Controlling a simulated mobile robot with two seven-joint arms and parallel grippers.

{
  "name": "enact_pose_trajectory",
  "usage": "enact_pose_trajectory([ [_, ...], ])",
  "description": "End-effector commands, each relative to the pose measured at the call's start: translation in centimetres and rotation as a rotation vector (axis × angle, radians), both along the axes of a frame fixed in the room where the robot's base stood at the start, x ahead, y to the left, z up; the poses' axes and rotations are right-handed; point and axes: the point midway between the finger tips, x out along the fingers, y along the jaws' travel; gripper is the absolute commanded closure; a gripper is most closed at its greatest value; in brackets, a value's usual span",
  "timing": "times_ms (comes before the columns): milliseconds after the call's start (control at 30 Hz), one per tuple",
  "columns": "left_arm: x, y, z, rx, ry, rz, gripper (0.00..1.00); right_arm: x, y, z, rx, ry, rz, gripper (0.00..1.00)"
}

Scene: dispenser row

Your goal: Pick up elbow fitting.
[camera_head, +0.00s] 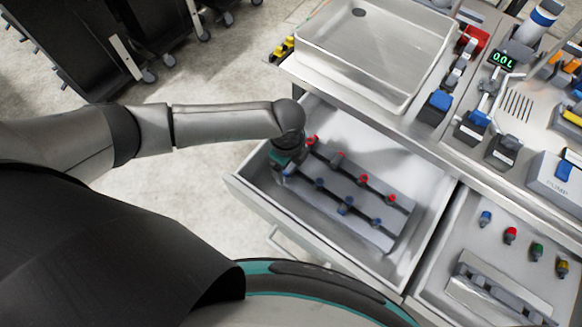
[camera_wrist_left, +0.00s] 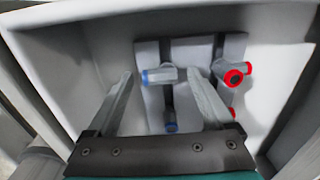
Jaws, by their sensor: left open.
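My left gripper (camera_head: 287,163) reaches into the open drawer (camera_head: 415,175) at its left end. In the left wrist view its jaws (camera_wrist_left: 160,78) are open, one finger on each side of a grey fitting with a blue ring (camera_wrist_left: 160,75); no contact shows. Another blue-ringed fitting (camera_wrist_left: 171,126) lies nearer the gripper base. To the right, outside the fingers, a grey fitting with two red-ringed ends (camera_wrist_left: 233,73) looks bent like an elbow. Whether the blue-ringed fittings are elbows I cannot tell. In the head view the gripper hides the rack's left end. My right gripper is not in view.
The grey rack (camera_head: 352,212) holds a red row and a blue row of small fittings. Drawer walls surround the gripper closely. A metal sink tray (camera_head: 365,45) is above, and a second drawer (camera_head: 470,250) with small coloured parts is at right.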

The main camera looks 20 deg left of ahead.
Motion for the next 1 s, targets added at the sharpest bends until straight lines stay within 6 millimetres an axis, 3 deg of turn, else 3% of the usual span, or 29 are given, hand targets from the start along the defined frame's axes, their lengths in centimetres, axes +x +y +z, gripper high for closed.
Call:
enact_pose_trajectory([
  [167, -0.01, -0.02, 0.05, 0.0, 0.0, -0.001, 0.16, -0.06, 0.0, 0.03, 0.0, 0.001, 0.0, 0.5],
  [900, 0.0, 0.01, 0.08, 0.0, 0.0, 0.0, 0.99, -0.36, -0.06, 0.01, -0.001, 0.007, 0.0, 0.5],
  [1000, 0.0, 0.01, 0.08, 0.0, 0.0, 0.0, 1.0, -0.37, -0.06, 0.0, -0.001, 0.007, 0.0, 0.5],
])
